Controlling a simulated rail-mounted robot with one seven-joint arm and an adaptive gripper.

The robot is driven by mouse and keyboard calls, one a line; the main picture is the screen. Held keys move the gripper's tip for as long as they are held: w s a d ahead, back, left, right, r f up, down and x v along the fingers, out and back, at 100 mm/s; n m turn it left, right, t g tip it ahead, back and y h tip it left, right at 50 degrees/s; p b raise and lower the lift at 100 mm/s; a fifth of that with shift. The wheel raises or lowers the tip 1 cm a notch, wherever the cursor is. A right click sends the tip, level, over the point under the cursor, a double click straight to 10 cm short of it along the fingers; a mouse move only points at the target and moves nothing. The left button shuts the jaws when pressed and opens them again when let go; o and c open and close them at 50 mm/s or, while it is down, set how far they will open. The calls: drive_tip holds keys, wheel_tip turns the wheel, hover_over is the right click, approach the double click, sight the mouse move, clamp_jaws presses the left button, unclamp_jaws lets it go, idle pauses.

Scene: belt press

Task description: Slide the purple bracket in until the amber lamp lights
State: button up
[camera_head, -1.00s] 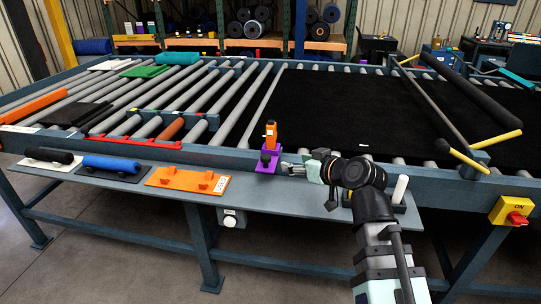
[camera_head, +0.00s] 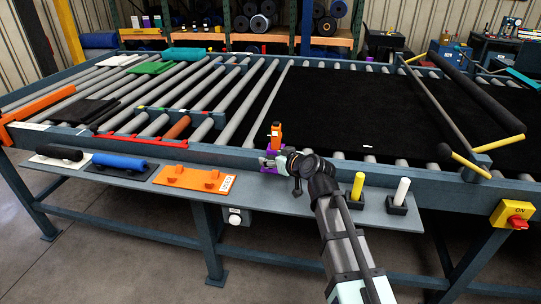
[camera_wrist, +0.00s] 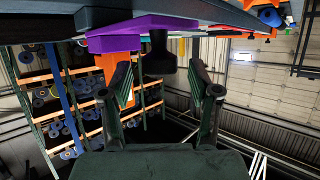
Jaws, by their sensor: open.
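The purple bracket (camera_head: 274,177) sits at the near frame rail of the belt press, mostly hidden behind my gripper in the head view. An orange upright part (camera_head: 276,134) stands just behind it. In the wrist view the purple bracket (camera_wrist: 140,27) is at the top, with a black knob (camera_wrist: 158,58) hanging in the picture between the finger lines. My gripper (camera_wrist: 161,72) is open, its fingers on either side of the knob with gaps showing. In the head view my gripper (camera_head: 270,161) overlaps the bracket. I cannot make out a lit amber lamp.
On the front shelf (camera_head: 300,203) lie an orange plate (camera_head: 193,178), a blue roller (camera_head: 119,161) and a black-handled tool (camera_head: 58,153). Yellow (camera_head: 358,186) and white (camera_head: 402,191) handles stand in black holders to the right. A red switch (camera_head: 516,222) is at far right.

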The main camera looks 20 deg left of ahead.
sight(273, 146)
drive_tip(key=shift+x, duration=0.9)
clamp_jaws()
drive_tip(key=w+b, duration=0.1)
drive_tip(key=w, duration=0.1)
drive_tip(key=w+b, duration=0.2)
drive_tip(key=w+a+b, duration=0.1)
drive_tip(key=w+b, duration=0.1)
drive_tip(key=w, duration=0.1)
unclamp_jaws()
